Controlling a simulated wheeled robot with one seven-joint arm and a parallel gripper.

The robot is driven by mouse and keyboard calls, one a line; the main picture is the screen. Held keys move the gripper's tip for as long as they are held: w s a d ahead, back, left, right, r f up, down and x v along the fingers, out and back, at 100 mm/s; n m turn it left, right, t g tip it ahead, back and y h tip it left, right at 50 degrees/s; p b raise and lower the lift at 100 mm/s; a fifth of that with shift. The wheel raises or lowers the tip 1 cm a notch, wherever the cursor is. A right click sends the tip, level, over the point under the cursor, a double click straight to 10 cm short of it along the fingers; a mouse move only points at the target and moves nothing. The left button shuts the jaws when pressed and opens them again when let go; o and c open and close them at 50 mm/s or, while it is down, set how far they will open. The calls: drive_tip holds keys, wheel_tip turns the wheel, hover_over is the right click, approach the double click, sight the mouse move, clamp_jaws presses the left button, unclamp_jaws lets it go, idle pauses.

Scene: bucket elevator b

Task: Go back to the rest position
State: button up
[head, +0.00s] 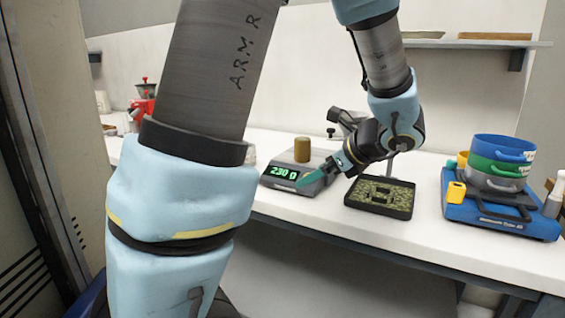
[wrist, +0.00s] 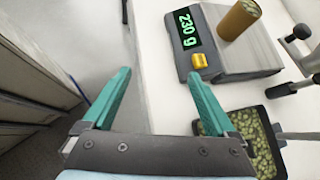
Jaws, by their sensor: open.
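My gripper (head: 325,175) hangs over the counter's front edge, between the scale and the black tray in the head view. In the wrist view its two teal fingers (wrist: 158,100) are spread apart with nothing between them. The scale (head: 284,180) reads 230 g in green digits. A tan cylinder (head: 302,150) stands upright on the scale's plate; it also shows in the wrist view (wrist: 239,20), with a green speckled top. The gripper is apart from the cylinder.
A black tray (head: 407,205) of green bits lies right of the scale. A blue base (head: 495,215) with stacked blue, green and grey pans stands farther right. A red machine (head: 143,105) stands at the left back. A wall shelf (head: 470,43) is above. Floor (wrist: 70,35) lies before the counter.

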drive_tip(key=s+a+f+n+g+h+p, duration=0.1)
drive_tip(key=s+a+f+n+g+h, duration=0.1)
drive_tip(key=n, duration=0.6)
drive_tip(key=s+a+f+n+g+h+p, duration=0.1)
drive_tip(key=s+a+f+n+g+h, duration=0.1)
drive_tip(key=s+a+n, duration=0.2)
drive_tip(key=s+a+f+n+g+h+p, duration=0.1)
drive_tip(key=s+a+n+g+h, duration=0.1)
drive_tip(key=a+n, duration=0.6)
drive_tip(key=s+n, duration=0.1)
drive_tip(key=n, duration=0.3)
drive_tip(key=shift+a+f+n+h, duration=0.2)
drive_tip(key=shift+f+n+h, duration=0.1)
drive_tip(key=shift+f+h, duration=0.1)
